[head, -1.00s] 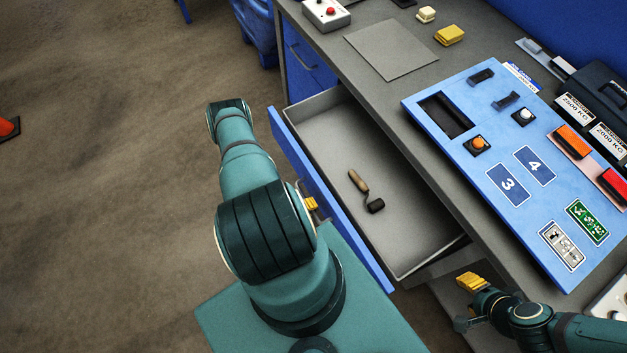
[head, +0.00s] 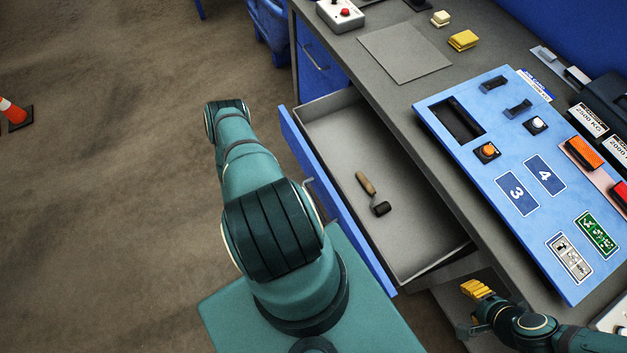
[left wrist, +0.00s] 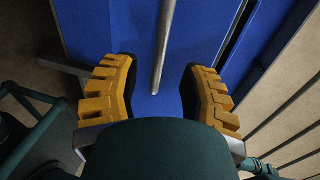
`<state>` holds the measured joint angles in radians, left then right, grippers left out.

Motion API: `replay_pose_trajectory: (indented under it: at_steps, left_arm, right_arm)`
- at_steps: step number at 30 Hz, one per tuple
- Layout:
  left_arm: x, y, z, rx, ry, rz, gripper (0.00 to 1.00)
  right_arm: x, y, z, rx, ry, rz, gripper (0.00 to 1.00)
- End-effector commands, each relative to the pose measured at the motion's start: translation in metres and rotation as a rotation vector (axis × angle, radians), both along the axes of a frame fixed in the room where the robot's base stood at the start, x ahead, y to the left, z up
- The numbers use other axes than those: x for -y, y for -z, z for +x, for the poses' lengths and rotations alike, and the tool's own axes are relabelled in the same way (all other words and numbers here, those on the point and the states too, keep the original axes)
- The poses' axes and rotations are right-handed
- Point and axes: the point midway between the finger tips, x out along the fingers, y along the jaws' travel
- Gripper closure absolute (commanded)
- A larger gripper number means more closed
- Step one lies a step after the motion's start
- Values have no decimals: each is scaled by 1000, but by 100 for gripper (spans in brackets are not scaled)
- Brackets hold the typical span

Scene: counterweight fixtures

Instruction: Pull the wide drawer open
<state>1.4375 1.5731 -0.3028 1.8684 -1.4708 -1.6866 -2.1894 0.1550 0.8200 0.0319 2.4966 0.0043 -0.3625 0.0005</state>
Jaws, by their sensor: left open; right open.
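The wide drawer (head: 430,254) stands pulled out from the workbench, with its grey inside showing. Its blue front (head: 345,218) carries a metal bar handle (head: 309,183), partly hidden by my left arm. In the left wrist view the handle (left wrist: 164,45) runs down between the yellow fingers of my left gripper (left wrist: 158,95), which is open with a gap on both sides of the bar. The left gripper is hidden behind my arm in the head view. My right gripper (head: 474,309) is open and empty at lower right, near the bench's front edge.
A wooden-handled tool (head: 372,193) lies in the drawer. On the bench (head: 480,80) are a blue control panel (head: 532,212), a flat grey plate (head: 405,52) and yellow blocks (head: 463,40). A traffic cone (head: 15,113) stands on the open floor at left.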

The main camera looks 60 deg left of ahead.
Motion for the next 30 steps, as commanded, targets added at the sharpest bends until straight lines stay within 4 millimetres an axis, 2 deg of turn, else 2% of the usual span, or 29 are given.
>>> replay_pose_trajectory:
  at_steps: [1,6,12,30]
  left_arm:
    - [-2,-2,-12,-1,-4,1,57]
    - [-4,-9,-41,0,-2,2,57]
    - [-5,-13,-61,1,-1,2,57]
    - [-5,-14,-65,2,0,1,57]
  right_arm:
    - [0,0,0,0,0,0,53]
    - [0,0,0,0,0,0,53]
    - [0,0,0,0,0,0,53]
    - [0,0,0,0,0,0,53]
